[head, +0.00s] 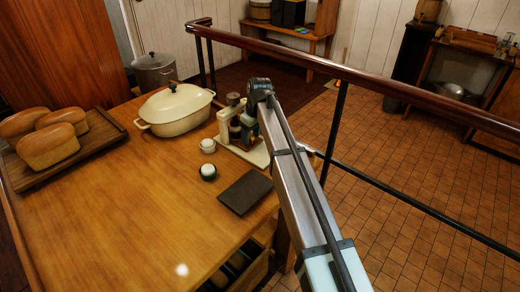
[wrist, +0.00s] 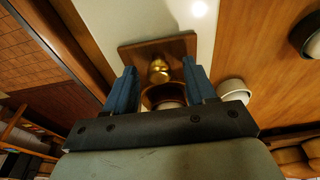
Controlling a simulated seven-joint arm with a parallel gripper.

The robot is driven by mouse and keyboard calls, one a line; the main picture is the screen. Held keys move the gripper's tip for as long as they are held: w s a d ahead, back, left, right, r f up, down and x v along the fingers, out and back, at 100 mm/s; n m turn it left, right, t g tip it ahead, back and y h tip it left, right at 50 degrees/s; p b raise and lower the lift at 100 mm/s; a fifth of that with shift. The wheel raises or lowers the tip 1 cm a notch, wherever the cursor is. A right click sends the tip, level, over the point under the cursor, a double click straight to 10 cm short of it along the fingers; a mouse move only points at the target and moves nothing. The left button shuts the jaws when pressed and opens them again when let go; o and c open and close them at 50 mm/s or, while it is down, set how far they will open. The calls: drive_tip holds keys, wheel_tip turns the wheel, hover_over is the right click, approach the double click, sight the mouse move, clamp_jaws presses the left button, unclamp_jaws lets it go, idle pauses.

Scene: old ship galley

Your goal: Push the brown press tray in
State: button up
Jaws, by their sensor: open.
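The brown press tray (wrist: 183,46) shows in the wrist view as a brown square piece with a brass knob (wrist: 159,70) on it, against a cream surface (wrist: 145,22). My gripper (wrist: 159,73) is open, its two blue fingers to either side of the knob. Nothing is clearly held, and I cannot tell whether the fingers touch the tray. A dark round rim (wrist: 150,100) shows between the fingers, nearer the palm. In the head view the cream press (head: 258,155) stands at the table's right side, partly hidden by my arm. The tray is not clear there.
A white cup (wrist: 232,89) is close beside my right finger in the wrist view. A railing (head: 400,85) runs behind my arm.

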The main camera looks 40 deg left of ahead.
drive_tip(key=shift+a+v, duration=0.25)
drive_tip(key=shift+v, duration=0.9)
drive_tip(key=shift+a+v, duration=0.2)
drive_tip(key=shift+v, duration=0.95)
drive_tip(key=shift+a+v, duration=0.25)
drive_tip(key=shift+v, duration=0.85)
drive_tip(key=shift+r, duration=0.15)
